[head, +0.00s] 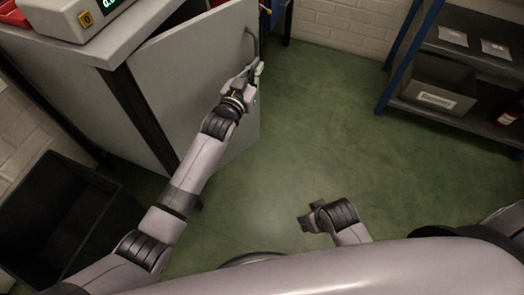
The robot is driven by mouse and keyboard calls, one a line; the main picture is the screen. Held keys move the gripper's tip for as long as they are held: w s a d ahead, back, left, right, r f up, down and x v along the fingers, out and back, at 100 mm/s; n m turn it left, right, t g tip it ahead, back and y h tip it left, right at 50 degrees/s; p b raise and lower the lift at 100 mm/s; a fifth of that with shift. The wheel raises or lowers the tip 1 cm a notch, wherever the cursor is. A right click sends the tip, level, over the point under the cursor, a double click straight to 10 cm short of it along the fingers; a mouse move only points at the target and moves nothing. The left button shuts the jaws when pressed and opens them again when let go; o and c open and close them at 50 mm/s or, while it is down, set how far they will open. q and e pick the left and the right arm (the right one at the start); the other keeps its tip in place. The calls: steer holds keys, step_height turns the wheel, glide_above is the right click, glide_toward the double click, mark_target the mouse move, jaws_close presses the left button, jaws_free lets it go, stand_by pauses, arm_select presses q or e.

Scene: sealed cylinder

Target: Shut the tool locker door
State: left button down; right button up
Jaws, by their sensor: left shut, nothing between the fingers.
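The tool locker door (190,85) is a flat grey panel at the upper left of the head view.
A dark open bin (50,205) stands at the lower left. A box with a green display (80,15) sits on the locker top. A blue-framed shelf (440,60) with a grey bin (437,95) is at the upper right. The green floor (330,120) between is clear.

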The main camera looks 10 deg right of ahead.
mark_target(236, 53)
arm_select(q)
steer(key=shift+n+t+y, duration=0.6)
steer(key=shift+n+y, duration=0.1)
steer(key=shift+y, duration=0.2)
steer(key=w+a+b, duration=0.1)
steer(key=w, duration=0.1)
steer(key=w+a+b, duration=0.1)
steer(key=w+a, duration=0.1)
steer(key=w, duration=0.1)
steer(key=w+a, duration=0.1)
steer(key=w, duration=0.2)
steer(key=shift+w+a+f+b, duration=0.1)
steer(key=shift+a+b, duration=0.05)
steer(key=shift+b, duration=0.25)
steer(key=shift+w+a+b, duration=0.7)
steer(key=shift+w+a, duration=0.8)
steer(key=shift+w, duration=0.2)
arm_select(e)
steer(key=v, duration=0.9)
steer(key=shift+w+t, duration=0.3)
steer(key=shift+d+r, duration=0.1)
steer(key=shift+r, duration=0.1)
